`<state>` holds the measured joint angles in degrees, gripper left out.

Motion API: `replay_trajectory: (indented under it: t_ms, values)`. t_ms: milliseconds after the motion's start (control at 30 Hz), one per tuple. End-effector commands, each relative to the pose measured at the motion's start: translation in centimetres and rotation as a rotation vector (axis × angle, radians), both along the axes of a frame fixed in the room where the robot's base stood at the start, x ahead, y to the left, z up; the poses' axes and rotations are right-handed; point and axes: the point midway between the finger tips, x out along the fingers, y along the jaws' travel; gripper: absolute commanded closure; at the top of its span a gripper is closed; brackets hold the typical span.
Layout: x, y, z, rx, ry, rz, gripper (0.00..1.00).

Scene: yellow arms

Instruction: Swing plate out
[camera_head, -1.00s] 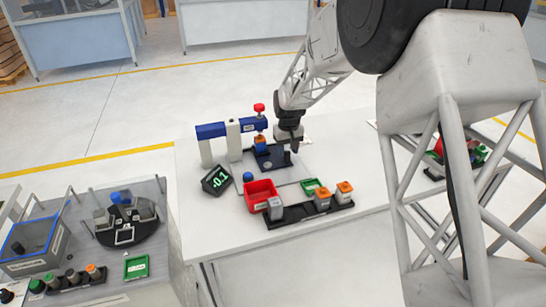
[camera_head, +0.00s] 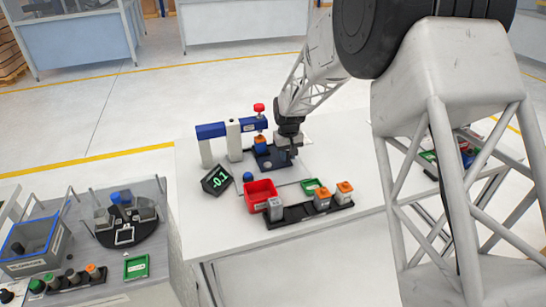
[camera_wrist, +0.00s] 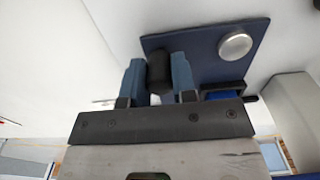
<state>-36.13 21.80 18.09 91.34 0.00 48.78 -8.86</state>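The dark blue plate (camera_head: 272,158) sits under the blue arm of the fixture, which carries a red knob (camera_head: 259,107). In the wrist view the plate (camera_wrist: 205,45) shows a round silver disc (camera_wrist: 235,46) near its corner. A black upright handle (camera_wrist: 159,72) stands at the plate's near edge. My gripper (camera_wrist: 158,78) has one blue finger on each side of this handle, close to it; whether both fingers press on it is unclear. In the head view my gripper (camera_head: 290,150) is low at the plate's right end.
A red bin (camera_head: 261,192) and a black rack (camera_head: 310,213) with grey, orange-topped blocks lie nearer.

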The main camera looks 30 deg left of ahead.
Motion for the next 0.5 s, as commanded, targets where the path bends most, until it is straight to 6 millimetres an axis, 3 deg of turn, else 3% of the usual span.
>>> replay_trajectory:
  t_ms: [500]
  values:
    - [-0.86, -0.63, 0.14, 0.001, -0.001, 0.0, 0.83]
